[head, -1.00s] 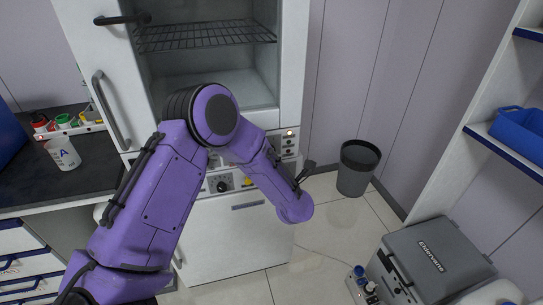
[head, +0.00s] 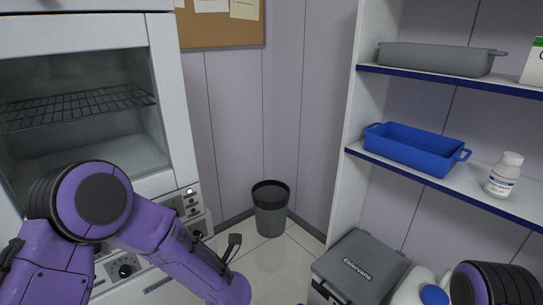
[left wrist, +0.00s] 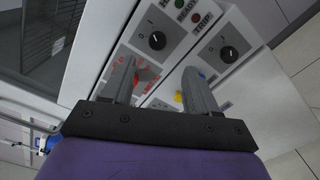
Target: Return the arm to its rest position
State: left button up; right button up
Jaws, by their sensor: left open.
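My left arm (head: 165,250) is purple with black joints and reaches across the front of the white cabinet in the head view. Its left gripper (left wrist: 158,88) shows in the left wrist view with two grey fingers apart and nothing between them. The fingers are in front of the cabinet's control panel (left wrist: 190,45), which has black knobs; I cannot tell whether they touch it. In the head view only a small dark part by the arm's end shows. Part of my right arm (head: 492,284) is at the lower right corner; its gripper is out of view.
The white cabinet (head: 165,85) stands open with a wire rack (head: 80,107) inside. A dark bin (head: 270,208) stands on the floor. A grey case (head: 360,265) is at lower right. Shelves hold a blue tray (head: 415,148), a grey tray (head: 440,58) and a white bottle (head: 503,176).

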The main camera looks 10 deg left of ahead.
pick_arm(q)
jog(key=s+d+f+m+h, duration=0.2)
jog(key=s+f+m+h, duration=0.15)
jog(key=f+m, duration=0.45)
jog(key=s+d+f+m+h, duration=0.1)
jog(key=s+f+m+h, duration=0.2)
jog(key=f+m+h, duration=0.5)
jog(key=s+a+f+m+g, duration=0.1)
jog(key=s+f+m+g, duration=0.2)
jog(key=s, duration=0.5)
jog(key=s+a+f+m+g+y, duration=0.1)
jog(key=s+f+m+g, duration=0.1)
jog(key=s+f, duration=0.3)
jog(key=s+a+f+m+g, duration=0.2)
jog(key=s+f+m, duration=0.3)
jog(key=s, duration=0.7)
jog(key=shift+s+g, duration=0.25)
jog(key=shift+g, duration=0.55)
